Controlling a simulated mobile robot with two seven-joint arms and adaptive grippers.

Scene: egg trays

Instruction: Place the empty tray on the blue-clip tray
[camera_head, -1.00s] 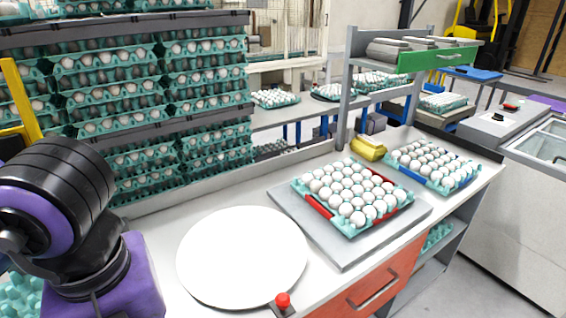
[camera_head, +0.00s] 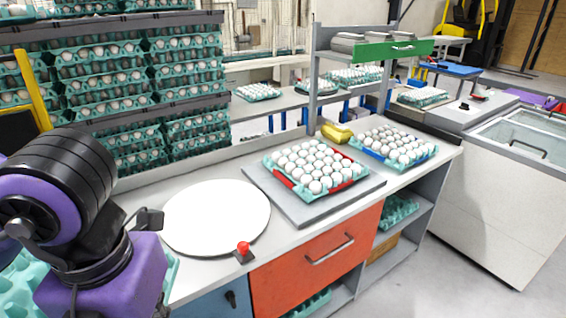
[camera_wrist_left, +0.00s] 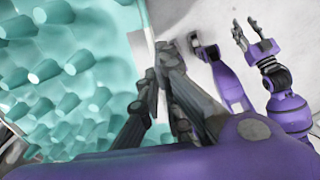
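The empty teal tray (camera_head: 18,288) shows at the lower left of the head view, partly hidden behind my left arm; its cups fill the left of the wrist view (camera_wrist_left: 60,80). My left gripper (camera_wrist_left: 158,78) has its fingers close together at the tray's edge and appears shut on it. The blue-clip tray (camera_head: 372,152), full of white eggs, sits at the right end of the counter, well away from my left gripper. My right gripper (camera_wrist_left: 249,34) shows open and empty in the wrist view.
A red-clip tray (camera_head: 358,182) of eggs lies on a grey plate (camera_head: 307,213) on the counter. A white round disc (camera_head: 215,215), a red button (camera_head: 243,247) and a yellow object (camera_head: 336,132) are also there. Stacked egg trays (camera_head: 100,70) stand at left.

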